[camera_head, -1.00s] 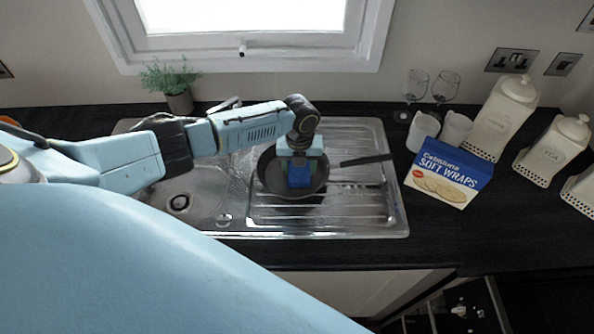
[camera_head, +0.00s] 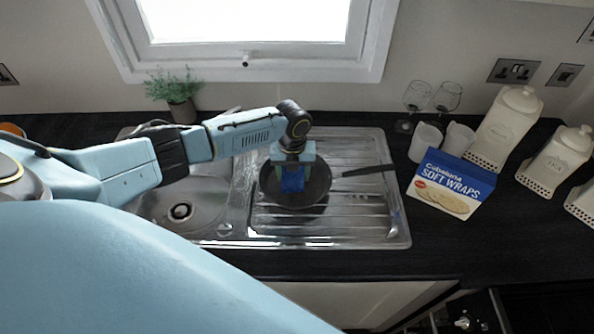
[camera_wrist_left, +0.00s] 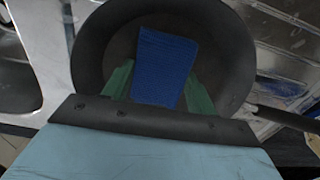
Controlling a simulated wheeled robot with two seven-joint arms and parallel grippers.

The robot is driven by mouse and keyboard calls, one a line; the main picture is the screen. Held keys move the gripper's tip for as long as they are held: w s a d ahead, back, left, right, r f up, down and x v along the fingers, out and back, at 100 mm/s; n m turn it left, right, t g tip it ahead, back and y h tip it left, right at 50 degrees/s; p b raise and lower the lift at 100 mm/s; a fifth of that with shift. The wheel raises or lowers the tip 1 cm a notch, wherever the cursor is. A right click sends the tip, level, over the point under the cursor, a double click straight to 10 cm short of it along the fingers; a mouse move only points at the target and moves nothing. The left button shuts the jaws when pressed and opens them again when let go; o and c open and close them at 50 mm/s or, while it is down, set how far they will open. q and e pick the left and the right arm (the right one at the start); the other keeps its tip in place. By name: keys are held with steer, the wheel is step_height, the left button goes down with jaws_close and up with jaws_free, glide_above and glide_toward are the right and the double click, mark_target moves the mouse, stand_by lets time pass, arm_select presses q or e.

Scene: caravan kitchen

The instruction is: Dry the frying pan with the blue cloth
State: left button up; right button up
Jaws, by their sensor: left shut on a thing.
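The dark frying pan (camera_head: 320,190) sits on the ribbed drainer of the steel sink unit, its handle pointing right. The pan also shows in the left wrist view (camera_wrist_left: 232,62). My left gripper (camera_head: 293,178) reaches down over the pan and is shut on the blue cloth (camera_head: 292,185). In the left wrist view the cloth (camera_wrist_left: 165,65) stands out between the green fingers, over the inside of the pan. I cannot tell for certain whether the cloth touches the pan's floor. My right gripper is not in view.
The sink bowl (camera_head: 180,211) lies left of the drainer. A Soft Wraps box (camera_head: 450,184), white mugs (camera_head: 425,142), wine glasses (camera_head: 447,97) and white canisters (camera_head: 506,128) stand to the right. A potted plant (camera_head: 175,92) stands by the window. The dark counter right of the sink is clear in front.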

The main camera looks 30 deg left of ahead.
mark_target(299, 182)
arm_select(q)
steer(key=shift+s+p, duration=0.85)
steer(key=shift+s, duration=0.05)
steer(key=shift+s+d+f+p, duration=0.1)
steer(key=shift+s+d+p, duration=0.35)
steer(key=shift+d, duration=0.25)
steer(key=shift+w+d, duration=0.55)
steer(key=shift+d, duration=0.15)
steer(key=shift+w+b, duration=0.8)
steer(key=shift+b, duration=0.25)
steer(key=shift+s+a+p, duration=0.45)
steer(key=shift+a+p, duration=0.05)
steer(key=shift+a, duration=0.25)
step_height(299, 182, up, 4)
steer(key=p, duration=0.3)
steer(key=shift+f, duration=0.25)
steer(key=shift+r, duration=2.65)
